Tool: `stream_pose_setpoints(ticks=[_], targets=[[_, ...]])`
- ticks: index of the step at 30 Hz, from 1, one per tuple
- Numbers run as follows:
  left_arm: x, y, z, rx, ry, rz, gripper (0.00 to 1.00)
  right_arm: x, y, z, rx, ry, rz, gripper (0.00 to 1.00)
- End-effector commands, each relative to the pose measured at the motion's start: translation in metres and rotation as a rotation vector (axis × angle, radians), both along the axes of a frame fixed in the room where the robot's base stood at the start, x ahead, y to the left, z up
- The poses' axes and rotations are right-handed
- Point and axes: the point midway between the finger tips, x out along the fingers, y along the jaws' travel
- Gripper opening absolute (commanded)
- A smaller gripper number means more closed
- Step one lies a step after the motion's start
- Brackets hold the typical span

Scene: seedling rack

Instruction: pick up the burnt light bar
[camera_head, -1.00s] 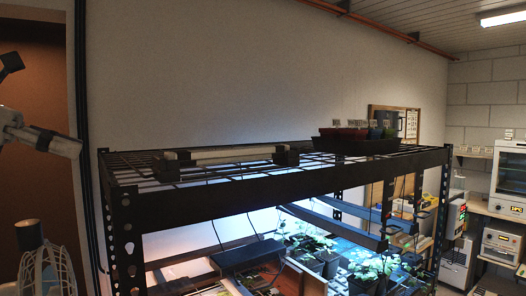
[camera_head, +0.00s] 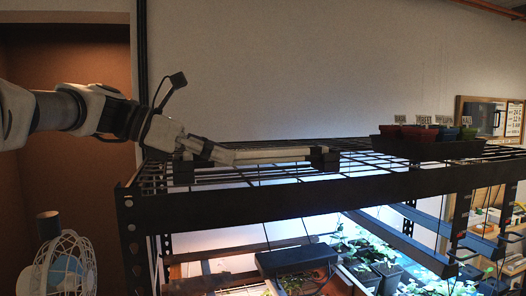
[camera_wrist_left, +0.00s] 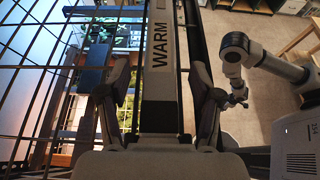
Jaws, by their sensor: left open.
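A pale light bar (camera_head: 275,154) lies across dark end blocks on the rack's wire top. In the left wrist view a bar marked WARM (camera_wrist_left: 160,55) runs away between my fingers; I cannot tell whether it is burnt. My left gripper (camera_head: 218,152) is at the bar's left end in the head view. It is open, with one finger on each side of the bar, and a gap shows beside it in the left wrist view (camera_wrist_left: 160,92). What looks like my right arm shows at the right of that view; its gripper is too small to read.
The black rack (camera_head: 300,194) has an open wire top. A tray of small labelled pots (camera_head: 430,148) stands on its right part. Below are lit seedlings (camera_head: 375,262) and dark hanging bars (camera_head: 400,238). A caged fan (camera_head: 62,265) stands at the lower left.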

Motion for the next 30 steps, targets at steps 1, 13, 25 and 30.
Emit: stream_pose_setpoints(ticks=[1,13,25,30], targets=[[0.0,-0.001,-0.001,-0.001,0.0,0.0,0.65,0.0,0.0,0.0,0.0,0.0,0.0,0.4],[0.0,0.0,-0.001,-0.001,0.0,0.0,0.0,0.0,0.0,0.0,0.0,0.0,0.0,0.4],[0.0,0.0,0.007,-0.001,-0.003,0.0,0.0,0.0,0.0,-0.001,0.0,0.0,0.0,0.4],[0.001,0.0,0.028,-0.001,-0.005,0.0,0.0,0.0,0.0,-0.001,0.0,0.0,0.0,0.4]])
